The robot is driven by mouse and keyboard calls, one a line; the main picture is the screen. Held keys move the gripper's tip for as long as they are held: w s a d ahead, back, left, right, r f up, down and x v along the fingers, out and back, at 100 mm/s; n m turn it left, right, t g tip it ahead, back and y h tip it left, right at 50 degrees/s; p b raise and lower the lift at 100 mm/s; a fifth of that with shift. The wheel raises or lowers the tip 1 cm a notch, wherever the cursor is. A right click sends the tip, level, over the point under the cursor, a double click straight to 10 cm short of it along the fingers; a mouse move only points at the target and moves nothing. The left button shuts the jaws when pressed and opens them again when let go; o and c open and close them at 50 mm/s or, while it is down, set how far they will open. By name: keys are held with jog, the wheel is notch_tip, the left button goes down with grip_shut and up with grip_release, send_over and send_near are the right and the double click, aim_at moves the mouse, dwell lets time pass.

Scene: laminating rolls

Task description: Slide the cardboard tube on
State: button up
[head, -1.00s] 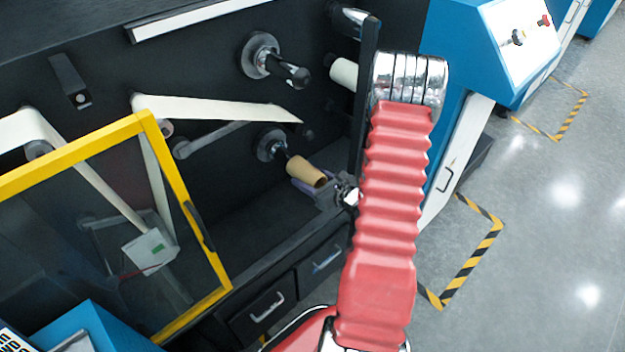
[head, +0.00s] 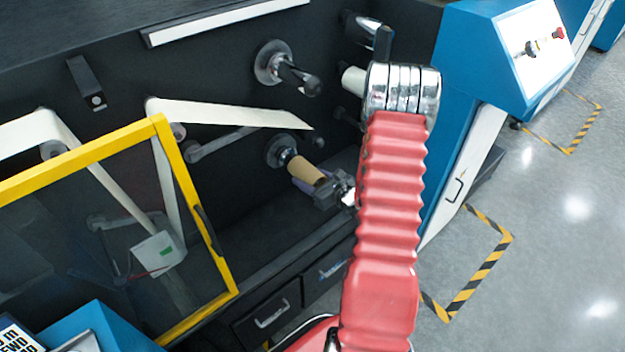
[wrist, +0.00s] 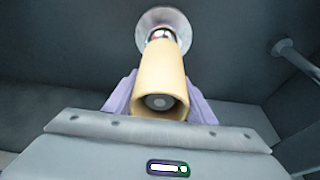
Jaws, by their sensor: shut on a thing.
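The tan cardboard tube (head: 305,170) is around the lower shaft, whose round flange (head: 281,151) is on the dark machine wall. In the wrist view the tube (wrist: 162,68) points away from me toward the metal flange (wrist: 166,18). A short stretch of shiny shaft (wrist: 161,34) shows between them. A grey round shaft end (wrist: 158,101) shows inside the tube's near opening. My gripper (head: 312,182) is shut on the tube near its outer end, with lilac fingers on both sides. The tube's underside is hidden.
Another shaft (head: 300,80) sticks out above the tube. A white web (head: 230,113) runs to its left. The yellow-framed guard (head: 185,200) stands at the left. Drawers (head: 270,312) are below. A blue cabinet (head: 490,60) stands at the right.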

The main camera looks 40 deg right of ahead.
jog(key=shift+w, duration=1.75)
jog(key=o, duration=1.1)
jog(key=shift+o, duration=0.2)
jog(key=shift+s, duration=0.1)
jog(key=v, duration=1.3)
jog(key=shift+s, duration=0.3)
jog(key=shift+a+r, duration=0.1)
